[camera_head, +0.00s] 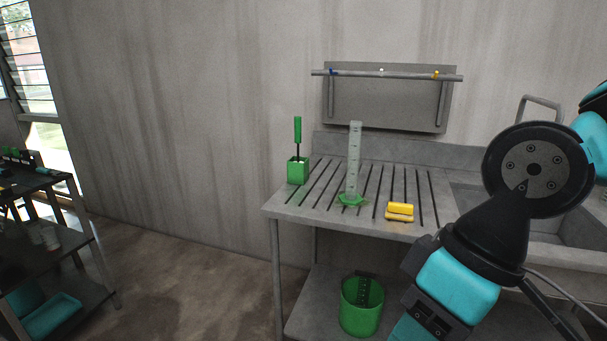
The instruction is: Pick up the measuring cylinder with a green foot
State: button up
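The measuring cylinder (354,160) is tall, clear and pale with a green foot (351,200). It stands upright on the slatted draining surface of the grey sink bench (300,208), left of my arm and apart from it. Part of my black and teal arm fills the right side of the picture. The fingers of my gripper do not show, so I see no contact with the cylinder.
A yellow block-like object (400,211) lies right of the cylinder's foot. A green holder with a brush-like tool (298,171) stands left. A green bucket (362,306) is on the lower shelf. A wall rail (390,75) hangs behind. A dark shelf unit (85,230) is far left.

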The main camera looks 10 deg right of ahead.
aim_at(351, 197)
jog(key=u, duration=0.1)
jog(key=i, duration=1.05)
jog(key=z, duration=0.4)
